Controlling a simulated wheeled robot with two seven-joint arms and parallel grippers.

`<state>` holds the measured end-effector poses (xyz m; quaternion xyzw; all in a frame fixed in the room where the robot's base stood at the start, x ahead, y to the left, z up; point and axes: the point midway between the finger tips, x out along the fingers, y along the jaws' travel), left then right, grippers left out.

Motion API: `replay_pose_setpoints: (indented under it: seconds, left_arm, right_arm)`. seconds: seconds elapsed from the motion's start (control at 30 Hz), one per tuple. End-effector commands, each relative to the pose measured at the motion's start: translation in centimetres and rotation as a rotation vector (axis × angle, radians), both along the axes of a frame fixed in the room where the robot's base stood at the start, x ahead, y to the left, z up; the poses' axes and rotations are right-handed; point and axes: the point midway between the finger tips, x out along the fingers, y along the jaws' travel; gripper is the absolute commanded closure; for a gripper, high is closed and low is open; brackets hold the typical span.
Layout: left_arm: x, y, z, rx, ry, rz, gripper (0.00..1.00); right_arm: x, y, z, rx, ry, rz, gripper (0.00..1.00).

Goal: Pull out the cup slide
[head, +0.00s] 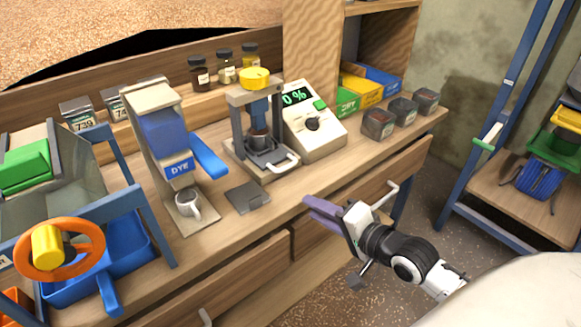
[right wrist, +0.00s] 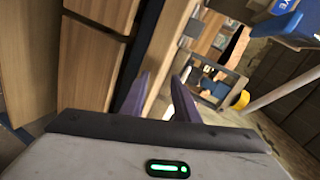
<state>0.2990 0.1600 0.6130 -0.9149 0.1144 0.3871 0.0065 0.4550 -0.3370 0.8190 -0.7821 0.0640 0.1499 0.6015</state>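The cup slide (head: 262,151) is a dark tray with a white loop handle (head: 284,164) at the front of the press (head: 238,118), which has a yellow knob on top. A dark cup (head: 258,139) stands on the slide under the blue press head. My right gripper (head: 310,208) is off the bench's front edge, in front and right of the handle, and touches nothing. Its purple fingers are apart and empty in the right wrist view (right wrist: 158,90). The press also shows there beyond the fingers (right wrist: 218,88), with its yellow knob. My left gripper is not in view.
A dark flat plate (head: 248,197) lies on the bench before the press. Left is the DYE dispenser (head: 165,150) with a white mug (head: 188,204). Right is a display unit (head: 312,125). A drawer handle (head: 380,197) sticks out below the bench edge near my right gripper.

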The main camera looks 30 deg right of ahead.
Motion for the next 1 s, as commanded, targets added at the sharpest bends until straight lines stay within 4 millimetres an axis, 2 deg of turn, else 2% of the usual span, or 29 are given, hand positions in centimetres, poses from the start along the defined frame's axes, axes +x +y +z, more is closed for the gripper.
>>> replay_pose_setpoints:
  seconds: [0.03, 0.1, 0.23, 0.37, 0.8, 1.0]
  left_arm:
    - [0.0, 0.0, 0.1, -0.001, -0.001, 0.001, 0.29]
    - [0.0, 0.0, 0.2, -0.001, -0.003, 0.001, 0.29]
    - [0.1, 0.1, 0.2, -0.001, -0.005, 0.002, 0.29]
    - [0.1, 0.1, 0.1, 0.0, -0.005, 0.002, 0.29]
    - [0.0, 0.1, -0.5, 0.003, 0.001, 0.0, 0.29]
    - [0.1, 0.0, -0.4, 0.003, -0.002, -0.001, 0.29]
  right_arm:
    - [0.7, -0.8, 1.9, 0.07, -0.029, -0.024, 0.72]
    - [1.2, -1.4, 3.7, 0.153, -0.054, -0.048, 0.72]
    - [1.9, -1.9, 5.2, 0.231, -0.077, -0.067, 0.72]
    - [3.0, -2.0, 5.1, 0.244, -0.081, -0.071, 0.72]
    - [9.9, -1.4, 3.4, 0.24, -0.079, -0.072, 0.72]
    - [11.5, -1.3, 3.0, 0.238, -0.077, -0.072, 0.72]
